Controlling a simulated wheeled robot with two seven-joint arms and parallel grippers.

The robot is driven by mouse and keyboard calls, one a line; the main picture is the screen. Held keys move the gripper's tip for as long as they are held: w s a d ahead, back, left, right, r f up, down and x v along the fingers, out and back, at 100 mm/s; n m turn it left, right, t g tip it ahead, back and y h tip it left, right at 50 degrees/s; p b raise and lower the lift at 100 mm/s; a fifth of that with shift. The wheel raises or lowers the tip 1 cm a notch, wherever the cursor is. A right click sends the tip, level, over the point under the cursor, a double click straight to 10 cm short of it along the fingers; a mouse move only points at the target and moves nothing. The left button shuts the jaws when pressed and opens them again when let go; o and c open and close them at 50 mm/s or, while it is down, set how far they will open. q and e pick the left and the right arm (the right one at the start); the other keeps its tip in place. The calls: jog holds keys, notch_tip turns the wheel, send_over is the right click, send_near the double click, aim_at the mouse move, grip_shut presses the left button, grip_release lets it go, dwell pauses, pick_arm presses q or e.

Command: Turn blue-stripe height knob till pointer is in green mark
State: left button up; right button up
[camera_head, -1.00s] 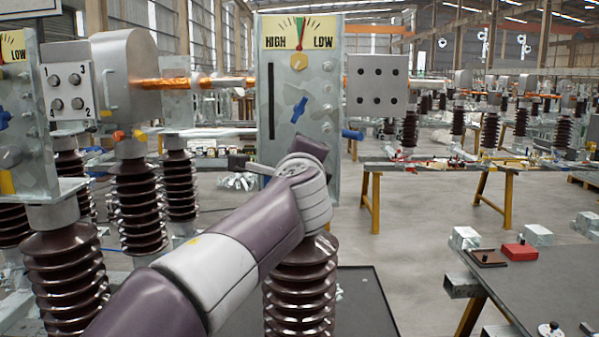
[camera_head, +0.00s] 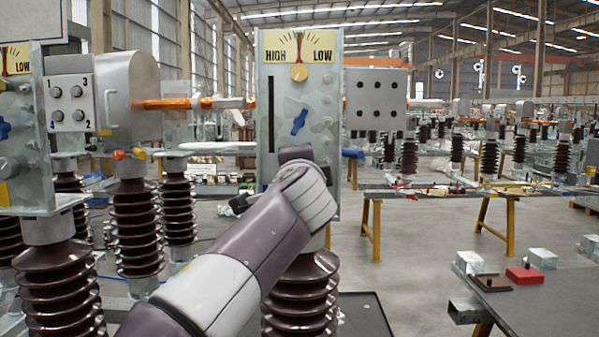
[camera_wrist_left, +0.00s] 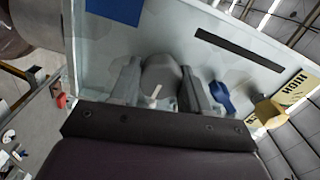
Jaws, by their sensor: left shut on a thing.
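A grey panel (camera_head: 268,170) stands ahead with a HIGH–LOW gauge (camera_head: 299,46) at its top. The gauge pointer is near upright, around the coloured mark at the middle; I cannot tell if it lies exactly in the green. Below are a yellow knob (camera_head: 299,73) and a blue handle (camera_head: 300,121). In the left wrist view my left gripper (camera_wrist_left: 163,88) is shut on a grey round knob (camera_wrist_left: 161,72) with a pale pointer, near a blue patch (camera_wrist_left: 115,9) on the panel. In the head view my left forearm hides this gripper and knob. My right gripper is not in view.
A box with numbered studs (camera_head: 72,104) stands left of the panel, and a box with black holes (camera_head: 376,97) right of it. Brown ribbed insulators (camera_head: 136,225) stand around. A dark table (camera_head: 540,300) with a red block (camera_head: 524,274) is at the right.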

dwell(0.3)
pick_arm(q)
jog(key=o, duration=1.1)
jog(key=shift+c, duration=0.2)
jog(key=s+b, duration=0.5)
jog(key=s, duration=0.7)
jog(key=shift+s, duration=0.35)
